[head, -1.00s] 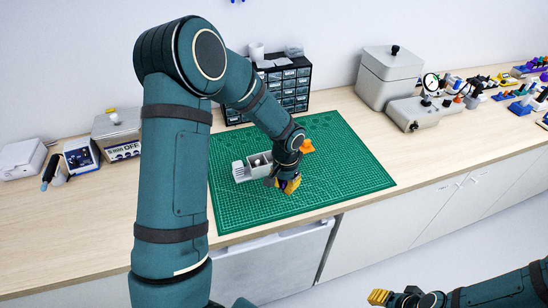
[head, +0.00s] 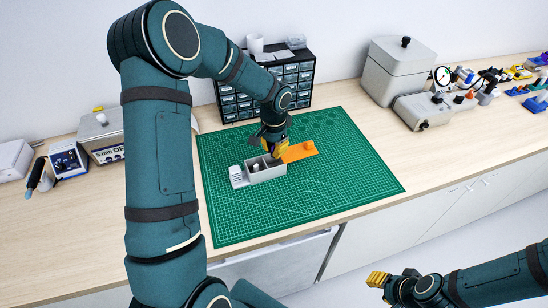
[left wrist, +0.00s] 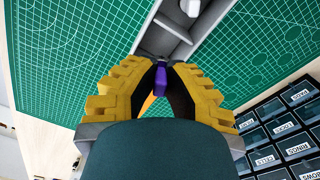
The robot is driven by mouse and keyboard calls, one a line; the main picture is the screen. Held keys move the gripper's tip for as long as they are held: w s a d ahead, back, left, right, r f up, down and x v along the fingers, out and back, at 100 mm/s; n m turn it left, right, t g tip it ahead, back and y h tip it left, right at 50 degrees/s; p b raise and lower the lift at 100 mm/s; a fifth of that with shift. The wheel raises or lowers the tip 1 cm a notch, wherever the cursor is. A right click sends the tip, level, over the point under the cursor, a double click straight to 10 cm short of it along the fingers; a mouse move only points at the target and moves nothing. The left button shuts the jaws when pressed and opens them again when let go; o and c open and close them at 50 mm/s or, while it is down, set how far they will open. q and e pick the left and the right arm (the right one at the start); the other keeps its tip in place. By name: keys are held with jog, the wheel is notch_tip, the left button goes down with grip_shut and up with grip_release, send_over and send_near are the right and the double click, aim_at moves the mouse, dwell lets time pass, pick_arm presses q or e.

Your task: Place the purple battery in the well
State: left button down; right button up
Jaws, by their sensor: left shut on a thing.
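My left gripper (head: 277,150) is over the back right end of the grey compartment tray (head: 268,175). In the left wrist view its yellow fingers (left wrist: 160,68) are shut on a small purple piece, the purple battery (left wrist: 161,80). The battery is held at the fingertips, close to the tray's grey wall (left wrist: 152,42). I cannot tell whether it touches the tray. A pale round piece (left wrist: 190,7) sits in one compartment. I cannot make out which opening is the well. My right gripper (head: 378,280) is at the lower right, away from the bench; its fingers are too small to judge.
An orange plate (head: 302,151) lies right of the tray on the green cutting mat (head: 340,180). A dark drawer cabinet (head: 298,80) stands behind. Instruments (head: 66,160) line the left, and a grey box (head: 398,72) stands at the right. The mat's front and right are clear.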

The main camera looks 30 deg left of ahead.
aim_at(272, 160)
pick_arm(q)
notch_tip(272, 160, down, 4)
jog(key=shift+r, duration=0.1)
jog(key=shift+s+f+b, duration=0.4)
jog(key=shift+f+b, duration=0.3)
jog(key=shift+f, duration=0.05)
jog(key=c, duration=1.1)
grip_release()
jog(key=shift+r+p, duration=0.4)
jog(key=shift+p, duration=0.05)
jog(key=r, duration=0.8)
jog(key=r+p, duration=0.1)
jog(key=r, duration=0.3)
jog(key=shift+w+r, duration=0.4)
